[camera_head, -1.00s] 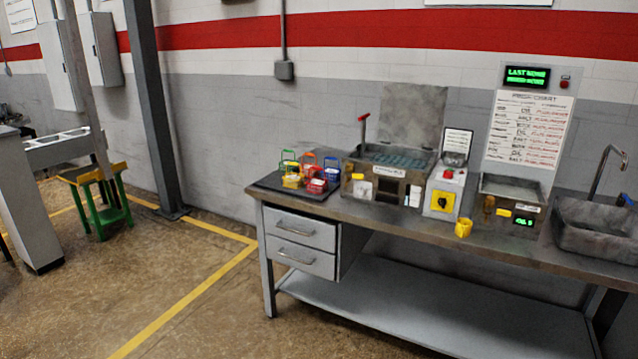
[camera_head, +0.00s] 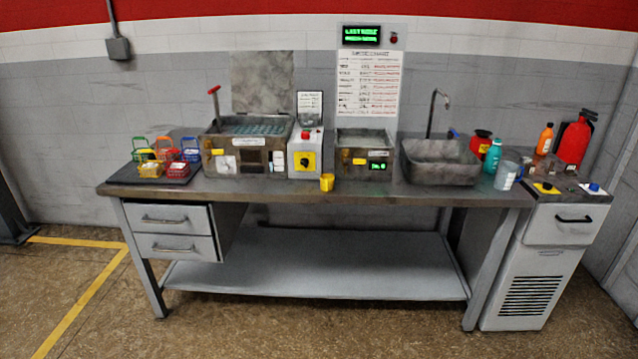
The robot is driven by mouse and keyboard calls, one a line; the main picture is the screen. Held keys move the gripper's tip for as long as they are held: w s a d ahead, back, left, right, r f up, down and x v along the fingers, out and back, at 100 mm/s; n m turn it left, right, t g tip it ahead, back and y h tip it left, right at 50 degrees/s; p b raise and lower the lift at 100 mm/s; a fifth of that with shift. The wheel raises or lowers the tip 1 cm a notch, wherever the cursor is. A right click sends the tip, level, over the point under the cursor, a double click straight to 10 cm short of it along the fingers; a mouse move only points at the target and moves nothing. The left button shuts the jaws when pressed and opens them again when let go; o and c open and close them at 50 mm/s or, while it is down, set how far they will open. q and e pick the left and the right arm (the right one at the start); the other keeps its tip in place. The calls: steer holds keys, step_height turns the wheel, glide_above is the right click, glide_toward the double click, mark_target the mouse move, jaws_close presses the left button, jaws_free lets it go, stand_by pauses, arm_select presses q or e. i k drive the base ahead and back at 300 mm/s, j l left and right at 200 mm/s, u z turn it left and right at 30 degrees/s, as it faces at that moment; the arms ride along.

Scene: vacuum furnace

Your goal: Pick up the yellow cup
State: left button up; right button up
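The small yellow cup (camera_head: 327,182) stands at the front edge of the grey workbench top (camera_head: 270,192), near its middle. It is in front of the gap between a grey box with a yellow switch plate (camera_head: 305,160) and a metal basin unit with a green display (camera_head: 364,158). Nothing touches the cup from above. Neither of my grippers shows in the head view.
A tray (camera_head: 150,176) with several small coloured baskets sits at the left end. The floor before the bench is clear.

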mark_target(327, 181)
steer(key=i+l+u, duration=0.15)
steer(key=i+l, duration=0.3)
steer(key=i+l+u, duration=0.15)
steer(key=i+l, duration=0.3)
steer(key=l, duration=0.15)
